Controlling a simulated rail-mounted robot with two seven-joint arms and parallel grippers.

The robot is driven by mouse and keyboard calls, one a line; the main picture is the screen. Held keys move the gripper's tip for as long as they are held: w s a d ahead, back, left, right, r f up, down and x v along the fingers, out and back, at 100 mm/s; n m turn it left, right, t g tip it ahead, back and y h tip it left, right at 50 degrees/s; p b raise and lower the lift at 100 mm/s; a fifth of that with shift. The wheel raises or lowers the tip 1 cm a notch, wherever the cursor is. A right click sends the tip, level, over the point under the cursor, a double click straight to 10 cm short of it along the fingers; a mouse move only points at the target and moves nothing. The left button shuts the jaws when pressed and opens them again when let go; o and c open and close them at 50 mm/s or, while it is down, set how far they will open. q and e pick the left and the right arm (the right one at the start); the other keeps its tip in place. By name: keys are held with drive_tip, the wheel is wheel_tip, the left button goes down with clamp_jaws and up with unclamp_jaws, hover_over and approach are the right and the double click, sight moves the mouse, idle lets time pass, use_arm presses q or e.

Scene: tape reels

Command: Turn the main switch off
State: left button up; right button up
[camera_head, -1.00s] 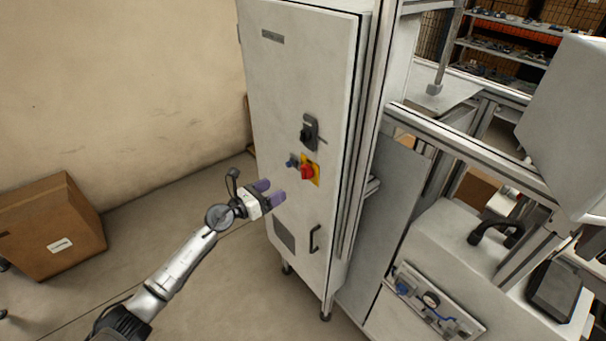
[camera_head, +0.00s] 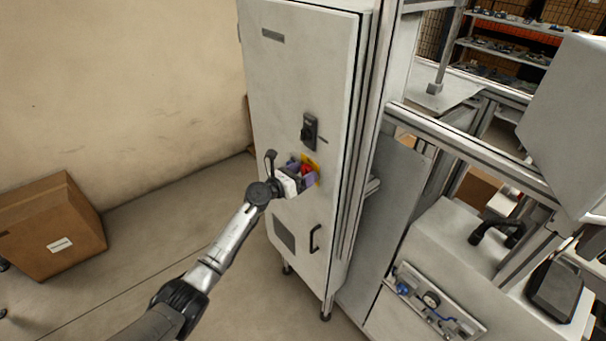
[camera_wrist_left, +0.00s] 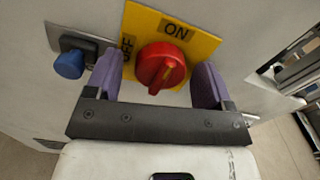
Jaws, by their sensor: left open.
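The main switch is a red rotary knob (camera_wrist_left: 161,68) on a yellow plate (camera_wrist_left: 199,43) marked ON at the top and OFF at the left in the left wrist view. In the head view the knob (camera_head: 307,169) is on the front of a grey cabinet (camera_head: 290,80), partly hidden by my gripper. My left gripper (camera_head: 303,175) is open, its purple fingers on either side of the knob. In the left wrist view the gripper (camera_wrist_left: 161,85) shows a gap between each finger and the knob. My right gripper is not in view.
A blue knob (camera_wrist_left: 69,64) is just left of the left finger. Above the switch is a black door handle (camera_head: 309,132), and lower down a black pull handle (camera_head: 315,239). A cardboard box (camera_head: 50,225) stands on the floor at left. Machine frames stand at right.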

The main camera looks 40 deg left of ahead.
use_arm(q)
drive_tip(key=c, duration=0.9)
drive_tip(key=shift+c, duration=0.2)
